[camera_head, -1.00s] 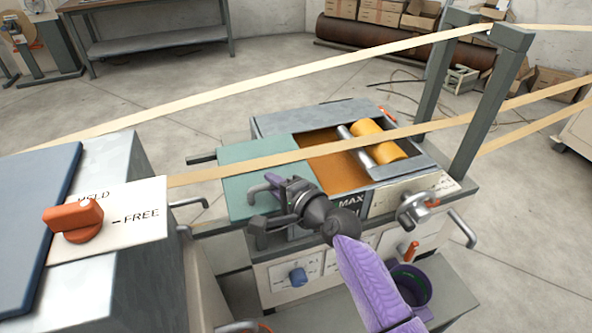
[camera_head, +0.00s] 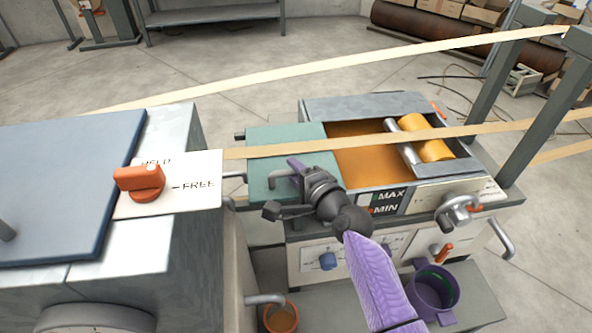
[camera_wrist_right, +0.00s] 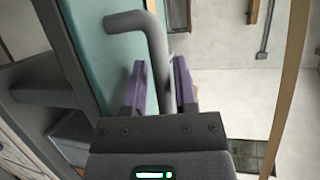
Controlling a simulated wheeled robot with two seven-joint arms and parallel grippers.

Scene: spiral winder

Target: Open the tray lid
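The tray lid is a flat teal-green plate (camera_head: 260,150) over the left part of the open-topped tray (camera_head: 345,105), sticking out past its left side. A grey bar handle (camera_head: 280,176) stands on the lid. My right gripper (camera_head: 298,170) is at this handle. In the right wrist view the handle (camera_wrist_right: 155,50) passes between the two purple fingers of the gripper (camera_wrist_right: 160,92), which sit close on both sides of it. The lid (camera_wrist_right: 95,35) shows there on the left. Orange-brown liquid or floor shows in the uncovered part of the tray. My left gripper is out of view.
A yellow roller (camera_head: 425,138) lies across the tray's right part. A tan strip (camera_head: 390,140) runs over the tray and lid. A cabinet with an orange HELD/FREE knob (camera_head: 140,182) stands left. A purple pot (camera_head: 433,292) stands below right.

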